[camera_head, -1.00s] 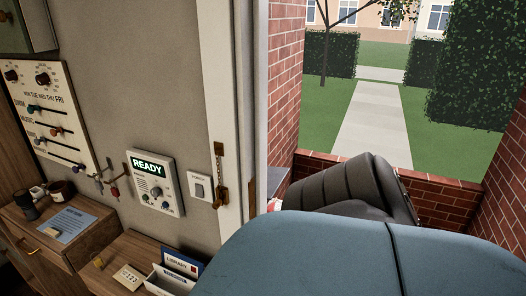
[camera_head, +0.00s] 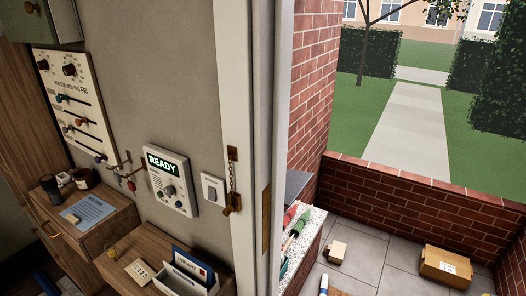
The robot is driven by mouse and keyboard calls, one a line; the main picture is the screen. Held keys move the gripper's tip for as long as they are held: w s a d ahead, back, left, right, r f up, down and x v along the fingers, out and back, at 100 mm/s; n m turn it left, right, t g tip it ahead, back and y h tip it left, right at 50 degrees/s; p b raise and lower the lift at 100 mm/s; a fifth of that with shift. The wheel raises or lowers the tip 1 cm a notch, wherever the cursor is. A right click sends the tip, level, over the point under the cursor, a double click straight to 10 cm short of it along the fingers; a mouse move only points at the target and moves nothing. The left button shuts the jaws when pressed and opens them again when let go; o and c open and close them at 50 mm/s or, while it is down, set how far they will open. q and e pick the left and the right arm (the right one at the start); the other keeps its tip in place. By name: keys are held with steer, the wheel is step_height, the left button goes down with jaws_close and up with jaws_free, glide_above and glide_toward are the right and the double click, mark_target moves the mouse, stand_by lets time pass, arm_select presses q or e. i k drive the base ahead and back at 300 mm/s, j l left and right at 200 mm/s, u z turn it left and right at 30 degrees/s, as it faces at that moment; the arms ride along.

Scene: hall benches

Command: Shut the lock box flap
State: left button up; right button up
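Nothing in the camera_head view is clearly marked as the lock box, and I cannot make out its flap for certain. A grey-green box (camera_head: 58,22) with a small knob is on the wall at the top left, cut off by the picture edge. A flat dark grey panel (camera_head: 297,186) shows just outside the doorway, against the brick wall; I cannot tell what it belongs to. Neither of my grippers is in view.
A white door frame (camera_head: 245,110) with a chain latch (camera_head: 233,180) separates the indoor wall from a brick porch. A ledge (camera_head: 312,226) holds garden tools. A cardboard box (camera_head: 446,265) and a small block (camera_head: 337,250) lie on the paved floor. Wooden cabinets (camera_head: 118,216) stand left.

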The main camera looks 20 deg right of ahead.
mark_target(296, 180)
steer(key=i+l+z, duration=0.1)
steer(key=i+l, duration=0.2)
steer(key=l, duration=0.15)
steer(key=i+l+z, duration=0.1)
steer(key=i+l, duration=0.15)
steer(key=l, duration=0.2)
steer(key=i+l+u, duration=0.15)
steer(key=l, duration=0.2)
steer(key=u, duration=0.6)
steer(key=k+j, duration=0.05)
